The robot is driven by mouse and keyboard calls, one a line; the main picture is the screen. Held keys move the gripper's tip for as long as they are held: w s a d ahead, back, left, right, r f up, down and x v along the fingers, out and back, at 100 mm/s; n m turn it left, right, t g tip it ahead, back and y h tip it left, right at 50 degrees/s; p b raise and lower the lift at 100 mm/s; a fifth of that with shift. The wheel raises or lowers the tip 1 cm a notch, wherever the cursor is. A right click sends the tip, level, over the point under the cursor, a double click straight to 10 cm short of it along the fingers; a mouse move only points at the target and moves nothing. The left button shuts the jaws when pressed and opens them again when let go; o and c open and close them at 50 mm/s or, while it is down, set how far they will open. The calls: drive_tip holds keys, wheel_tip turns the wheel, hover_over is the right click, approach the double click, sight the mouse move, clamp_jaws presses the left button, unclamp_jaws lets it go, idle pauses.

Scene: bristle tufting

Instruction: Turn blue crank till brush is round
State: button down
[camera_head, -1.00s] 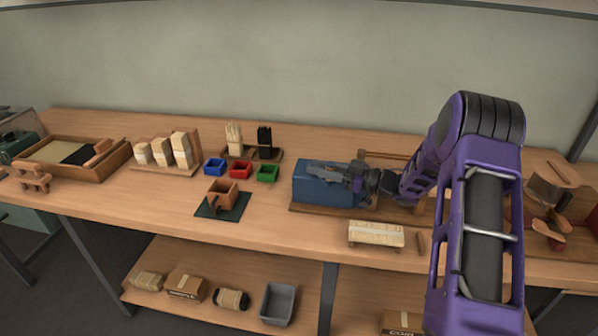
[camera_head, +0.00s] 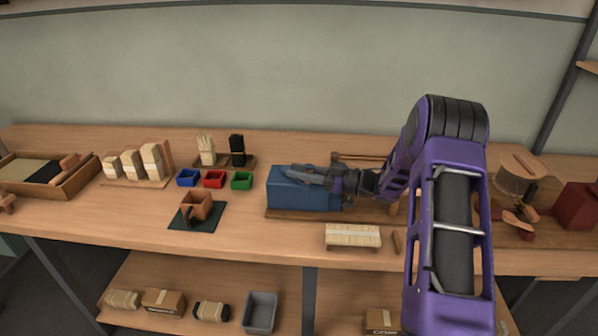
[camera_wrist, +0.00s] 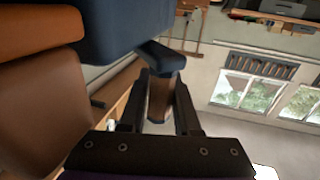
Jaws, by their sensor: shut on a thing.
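The blue machine box (camera_head: 300,190) stands on a wooden base on the bench in the head view. It fills the upper left of the wrist view (camera_wrist: 120,25). In the wrist view a dark blue crank arm (camera_wrist: 160,57) comes off the box and ends in a brown handle (camera_wrist: 160,98). My gripper (camera_wrist: 160,100) has its two fingers on either side of this handle and is shut on it. In the head view my gripper (camera_head: 325,178) is at the box's right end and front top, and my arm hides the crank. I cannot make out the brush.
A wooden block with pale rows (camera_head: 352,236) lies in front of the machine. Blue (camera_head: 188,178), red (camera_head: 214,179) and green (camera_head: 242,181) bins stand to its left. A brown holder (camera_head: 196,207) sits on a dark mat. A red box (camera_head: 577,205) is at far right.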

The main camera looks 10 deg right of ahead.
drive_tip(key=shift+s+d+f, duration=0.15)
drive_tip(key=shift+d+f, duration=0.15)
drive_tip(key=c, duration=0.7)
unclamp_jaws()
drive_tip(key=shift+s+d+r, duration=0.1)
drive_tip(key=shift+r, duration=0.05)
drive_tip(key=shift+o, duration=0.3)
drive_tip(key=shift+a+r, duration=0.1)
drive_tip(key=shift+a, duration=0.1)
drive_tip(key=v, duration=1.7)
drive_tip(key=shift+d, duration=0.2)
drive_tip(key=shift+c, duration=0.2)
